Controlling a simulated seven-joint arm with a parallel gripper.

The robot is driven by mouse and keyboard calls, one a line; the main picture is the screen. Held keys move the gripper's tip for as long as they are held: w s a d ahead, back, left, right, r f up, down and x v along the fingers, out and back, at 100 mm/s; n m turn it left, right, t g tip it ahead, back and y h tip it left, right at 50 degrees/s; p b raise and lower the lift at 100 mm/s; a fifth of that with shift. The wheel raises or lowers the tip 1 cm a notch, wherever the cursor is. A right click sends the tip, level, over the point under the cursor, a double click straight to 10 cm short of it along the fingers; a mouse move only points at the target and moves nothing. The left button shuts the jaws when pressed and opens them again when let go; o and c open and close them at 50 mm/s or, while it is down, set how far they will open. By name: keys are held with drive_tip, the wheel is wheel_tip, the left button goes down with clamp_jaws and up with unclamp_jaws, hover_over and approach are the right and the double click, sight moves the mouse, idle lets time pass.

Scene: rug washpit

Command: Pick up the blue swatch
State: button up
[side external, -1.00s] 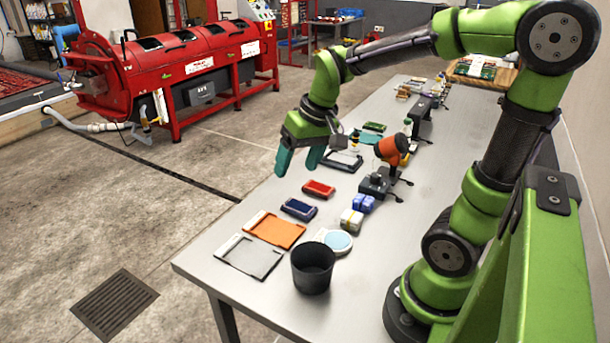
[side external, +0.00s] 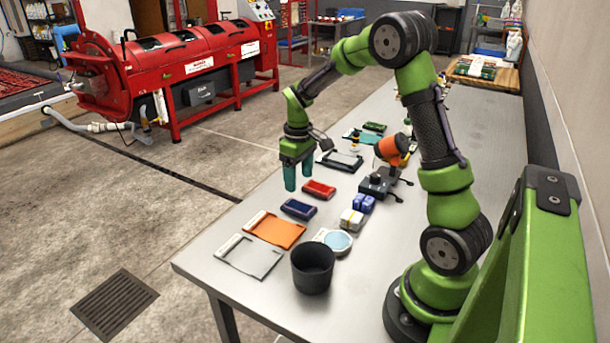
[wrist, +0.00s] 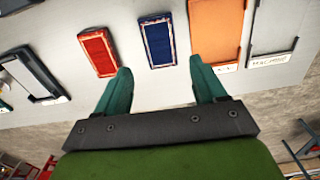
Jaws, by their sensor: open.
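The blue swatch (side external: 299,209) lies flat on the table between the red swatch and the orange tray. It also shows in the wrist view (wrist: 158,41), ahead of and between my fingertips. My gripper (side external: 298,182) points down above the table's left edge, near the red swatch (side external: 319,189) and a little beyond the blue swatch. In the wrist view my gripper (wrist: 158,82) has its two teal fingers wide apart with nothing between them. The red swatch (wrist: 98,52) lies by the left fingertip in that view.
The orange tray (side external: 274,230) and a grey labelled tray (side external: 248,257) lie at the table's near end. A black cup (side external: 312,268), a round light-blue dish (side external: 338,241), small blocks (side external: 353,219) and an orange device on a stand (side external: 391,150) are to the right.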

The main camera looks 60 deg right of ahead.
sight(299, 206)
wheel_tip(299, 206, down, 9)
drive_tip(key=shift+r, duration=0.1)
idle(0.4)
drive_tip(key=shift+c, duration=0.4)
drive_tip(key=shift+w, duration=0.1)
drive_tip(key=c, duration=0.8)
